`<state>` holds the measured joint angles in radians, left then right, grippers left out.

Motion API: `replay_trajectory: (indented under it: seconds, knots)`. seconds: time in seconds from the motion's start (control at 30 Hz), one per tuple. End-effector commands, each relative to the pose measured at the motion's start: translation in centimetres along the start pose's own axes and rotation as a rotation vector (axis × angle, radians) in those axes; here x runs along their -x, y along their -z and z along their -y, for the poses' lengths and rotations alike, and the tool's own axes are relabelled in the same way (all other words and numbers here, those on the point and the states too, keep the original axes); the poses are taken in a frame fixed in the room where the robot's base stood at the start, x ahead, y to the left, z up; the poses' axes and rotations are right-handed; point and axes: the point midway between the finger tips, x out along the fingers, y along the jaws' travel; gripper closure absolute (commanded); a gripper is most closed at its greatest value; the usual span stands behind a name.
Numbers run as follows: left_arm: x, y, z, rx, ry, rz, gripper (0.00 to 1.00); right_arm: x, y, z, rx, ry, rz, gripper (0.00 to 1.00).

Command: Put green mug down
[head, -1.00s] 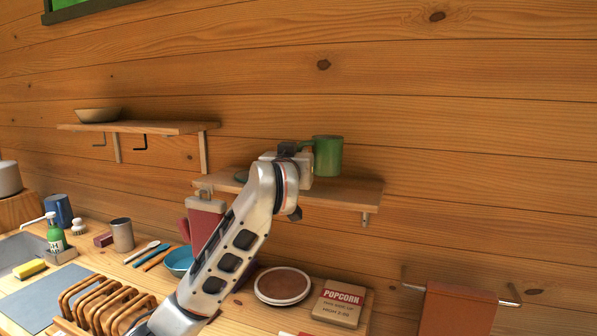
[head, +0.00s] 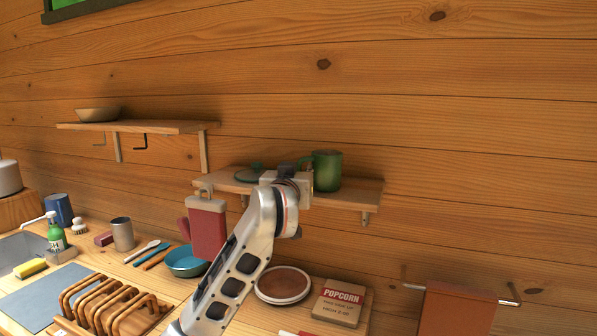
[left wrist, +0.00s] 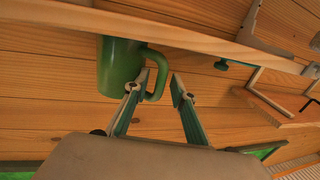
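The green mug (head: 327,172) stands upright on the right wall shelf (head: 352,192), with its handle toward the left in the head view. In the left wrist view, which looks upside down, the mug (left wrist: 119,66) shows with its handle (left wrist: 160,75) close to the fingertips. My left gripper (left wrist: 158,80) has its fingers apart, one on either side of the handle's outer part. No grip on the handle shows. In the head view my left gripper (head: 287,170) is just left of the mug, partly hidden by its own wrist. My right gripper is not in view.
A green lid (head: 250,175) lies on the same shelf, left of my gripper. A red oven mitt (head: 207,225) hangs at the shelf's left end. A second shelf (head: 140,127) holds a bowl (head: 97,115). The shelf right of the mug is clear.

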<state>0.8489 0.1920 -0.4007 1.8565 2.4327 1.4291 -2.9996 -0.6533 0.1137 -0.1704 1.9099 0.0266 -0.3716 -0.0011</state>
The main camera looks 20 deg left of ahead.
Motion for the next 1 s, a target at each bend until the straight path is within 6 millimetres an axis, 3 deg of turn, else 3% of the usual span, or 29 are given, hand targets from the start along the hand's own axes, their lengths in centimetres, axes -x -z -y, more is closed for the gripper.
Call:
replay_trajectory:
  seconds: [0.23,0.33,0.8,1.0]
  knots:
    - [0.0,0.4,-0.1,0.002,-0.001,-0.001,0.75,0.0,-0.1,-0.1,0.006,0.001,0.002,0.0]
    - [1.0,0.4,0.1,-0.001,0.0,-0.004,0.75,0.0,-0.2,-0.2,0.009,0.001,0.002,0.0]
    - [10.0,0.4,0.0,-0.002,-0.001,-0.004,0.75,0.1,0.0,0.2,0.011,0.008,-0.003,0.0]
    - [11.7,0.4,0.0,-0.001,0.0,-0.002,0.75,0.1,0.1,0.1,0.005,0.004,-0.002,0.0]
